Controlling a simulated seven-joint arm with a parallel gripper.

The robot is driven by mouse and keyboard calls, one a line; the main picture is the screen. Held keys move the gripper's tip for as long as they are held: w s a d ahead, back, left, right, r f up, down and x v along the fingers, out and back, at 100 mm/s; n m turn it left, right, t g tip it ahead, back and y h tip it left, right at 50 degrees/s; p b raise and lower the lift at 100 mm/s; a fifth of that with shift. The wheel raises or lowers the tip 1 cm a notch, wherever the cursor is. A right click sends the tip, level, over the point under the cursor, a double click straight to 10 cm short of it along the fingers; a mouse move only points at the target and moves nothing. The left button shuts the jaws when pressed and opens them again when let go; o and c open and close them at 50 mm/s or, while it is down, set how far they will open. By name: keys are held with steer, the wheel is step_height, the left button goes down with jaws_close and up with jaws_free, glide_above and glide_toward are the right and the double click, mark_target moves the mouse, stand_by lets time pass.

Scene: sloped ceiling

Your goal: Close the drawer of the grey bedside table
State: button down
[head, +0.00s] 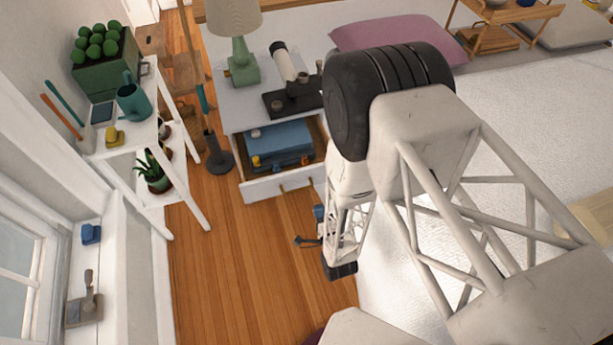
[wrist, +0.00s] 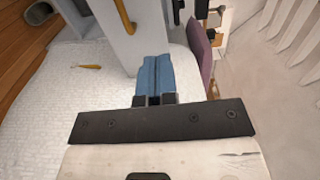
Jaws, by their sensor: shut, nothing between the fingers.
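The grey bedside table (head: 222,103) stands beyond my arm in the head view. Its drawer (head: 262,188) is pulled out, with blue and yellow items inside and gold handles on its pale front. In the wrist view, a pale panel with a gold handle (wrist: 125,17), apparently the drawer front, is at the top left. My gripper (head: 319,211) is low in front of the drawer's right end. In the wrist view, its blue fingers (wrist: 155,75) are together and empty, pointing up the picture beside the panel. Whether they touch the panel is not clear.
A green lamp (head: 242,62) and a dark device (head: 290,95) stand on the table top. The white bed (head: 510,130) with a purple pillow (head: 370,32) lies to the right. A white plant shelf (head: 150,115) stands left. Wooden floor (head: 230,260) is open before the drawer.

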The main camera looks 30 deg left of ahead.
mark_target(290, 137)
steer(key=shift+w+a, duration=0.1)
steer(key=shift+w, duration=0.05)
steer(key=x, duration=1.3)
steer(key=shift+w+a, duration=0.25)
steer(key=shift+w+a, duration=0.1)
steer(key=x, duration=2.1)
steer(key=shift+f, duration=0.15)
steer(key=v, duration=1.4)
steer(key=s+a, duration=0.3)
steer(key=s, duration=0.1)
steer(key=s+a+f, duration=0.1)
steer(key=s+a, duration=0.2)
steer(key=a, duration=0.1)
steer(key=s+a, duration=0.4)
steer(key=shift+s+a+f, duration=0.1)
steer(key=shift+s+f, duration=0.1)
steer(key=shift+s, duration=0.1)
